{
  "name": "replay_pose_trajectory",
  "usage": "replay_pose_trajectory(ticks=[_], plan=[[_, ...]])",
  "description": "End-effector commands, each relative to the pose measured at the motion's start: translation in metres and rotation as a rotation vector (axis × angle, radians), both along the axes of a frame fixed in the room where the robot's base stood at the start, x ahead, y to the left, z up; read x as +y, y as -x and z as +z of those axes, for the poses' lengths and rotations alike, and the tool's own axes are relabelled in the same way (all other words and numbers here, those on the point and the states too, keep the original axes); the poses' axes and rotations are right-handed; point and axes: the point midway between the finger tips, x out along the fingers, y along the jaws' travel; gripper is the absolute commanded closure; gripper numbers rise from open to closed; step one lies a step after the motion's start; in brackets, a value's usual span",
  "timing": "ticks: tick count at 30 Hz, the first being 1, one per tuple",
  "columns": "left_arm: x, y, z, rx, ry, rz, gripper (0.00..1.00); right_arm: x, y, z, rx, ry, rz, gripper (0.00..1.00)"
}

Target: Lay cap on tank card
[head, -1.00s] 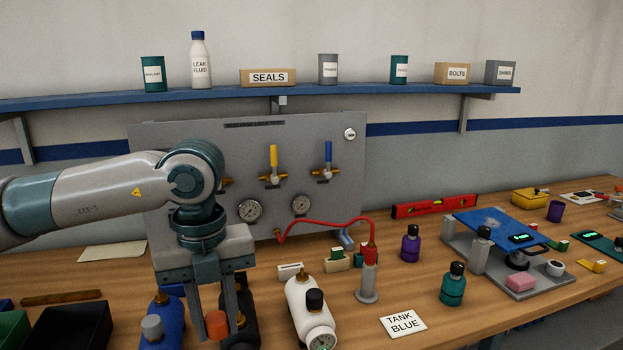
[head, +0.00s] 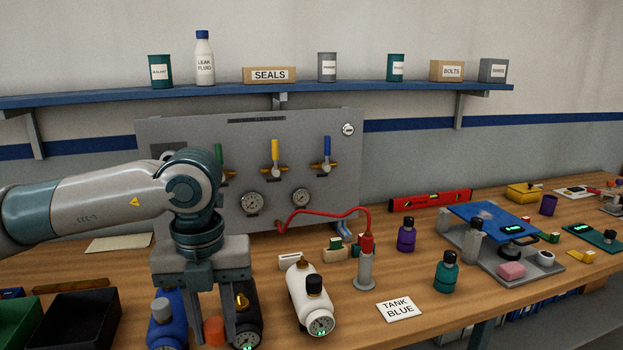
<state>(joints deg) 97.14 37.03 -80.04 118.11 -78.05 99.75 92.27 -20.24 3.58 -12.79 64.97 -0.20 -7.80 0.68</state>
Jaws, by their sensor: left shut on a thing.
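My left gripper (head: 212,320) points down at the lower left in the head view, shut on an orange cap (head: 214,331) between its fingers. A blue tank (head: 164,328) with a grey cap stands left of it. A black tank (head: 246,321) with a bare brass fitting is just right of it, partly behind the finger. The white card reading TANK BLUE (head: 398,308) lies flat on the bench, well to the right, with nothing on it. The cap's underside is hidden, so I cannot tell its height over the bench. My right gripper is out of view.
A white tank (head: 304,292) with a black cap and a grey post (head: 365,272) with a red hose stand between gripper and card. Teal (head: 446,275) and purple (head: 406,238) bottles are right and behind. Dark bins (head: 75,318) are left. The bench (head: 350,325) in front is clear.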

Motion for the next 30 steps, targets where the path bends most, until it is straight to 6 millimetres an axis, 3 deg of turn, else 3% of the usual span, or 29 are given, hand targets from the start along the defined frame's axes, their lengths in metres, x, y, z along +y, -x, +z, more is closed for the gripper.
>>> replay_pose_trajectory(ticks=[8,30], plan=[[0.005,0.001,-0.014,0.002,0.002,-0.237,0.92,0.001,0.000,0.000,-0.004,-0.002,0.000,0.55],[0.023,0.010,-0.071,0.001,0.006,-1.348,0.92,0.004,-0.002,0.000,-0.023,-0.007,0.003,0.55]])
